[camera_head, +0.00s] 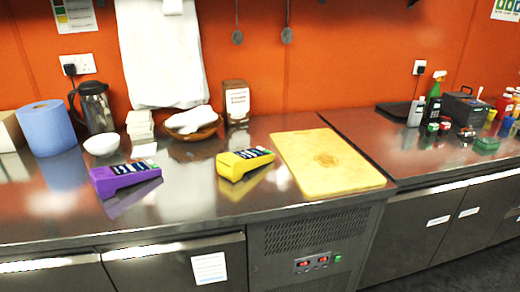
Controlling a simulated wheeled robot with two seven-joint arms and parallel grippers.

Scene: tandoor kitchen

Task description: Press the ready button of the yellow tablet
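The yellow tablet (244,163) is a small wedge-shaped device with a dark screen area on its sloped top. It sits on the steel counter, left of the yellow cutting board. Its separate buttons are too small to tell apart. A similar purple device (125,176) stands to its left on the counter. Neither of my grippers shows in the head view.
The steel counter (230,208) has free room in front of both devices. A yellow cutting board (325,160) lies right of the yellow tablet. Behind stand a bowl (192,130), a box (236,103), a flask (95,108) and a blue paper roll (46,128).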

